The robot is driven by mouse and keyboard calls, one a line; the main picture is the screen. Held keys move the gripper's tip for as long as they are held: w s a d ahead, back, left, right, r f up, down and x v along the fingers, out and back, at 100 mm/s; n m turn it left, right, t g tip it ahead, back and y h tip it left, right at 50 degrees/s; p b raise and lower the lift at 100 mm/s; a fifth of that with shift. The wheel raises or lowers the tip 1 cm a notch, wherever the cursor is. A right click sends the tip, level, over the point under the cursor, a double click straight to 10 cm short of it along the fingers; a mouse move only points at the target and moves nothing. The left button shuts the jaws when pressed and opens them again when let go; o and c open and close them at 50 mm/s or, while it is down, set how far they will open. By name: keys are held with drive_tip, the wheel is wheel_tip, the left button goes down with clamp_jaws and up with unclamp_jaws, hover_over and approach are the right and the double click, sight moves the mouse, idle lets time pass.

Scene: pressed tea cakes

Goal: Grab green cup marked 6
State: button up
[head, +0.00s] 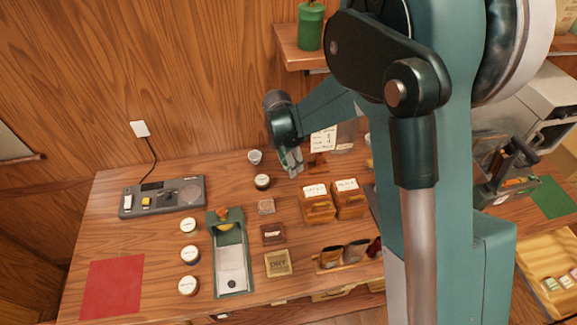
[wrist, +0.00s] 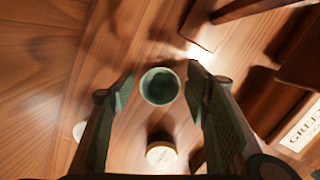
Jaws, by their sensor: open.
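A small round green cup (wrist: 159,86) shows from above in the wrist view, with a pale green rim and a dark inside. No 6 can be read on it. My gripper (wrist: 160,83) is open, with one finger on each side of the cup and a gap on both sides. Its height relative to the cup is hard to tell. In the head view my gripper (head: 292,162) points down over the back middle of the table, and I cannot make out the green cup there.
A white-lidded jar (wrist: 161,155) stands just below the cup in the wrist view. A wooden stand (wrist: 240,10) is at upper right and a labelled box (wrist: 300,125) at right. A small pale cup (head: 255,157) stands left of my gripper. Open table lies upper left in the wrist view.

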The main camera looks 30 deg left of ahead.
drive_tip(key=c, duration=0.9)
drive_tip(key=shift+r, duration=0.1)
drive_tip(key=shift+r, duration=0.8)
wheel_tip(320, 180, up, 5)
drive_tip(key=s+a, duration=0.2)
drive_tip(key=s, duration=0.3)
drive_tip(key=s+a, duration=0.3)
drive_tip(key=s, duration=0.2)
drive_tip(key=s+a, duration=0.3)
drive_tip(key=s, duration=0.3)
drive_tip(key=shift+a+r, duration=0.1)
drive_tip(key=shift+a, duration=0.05)
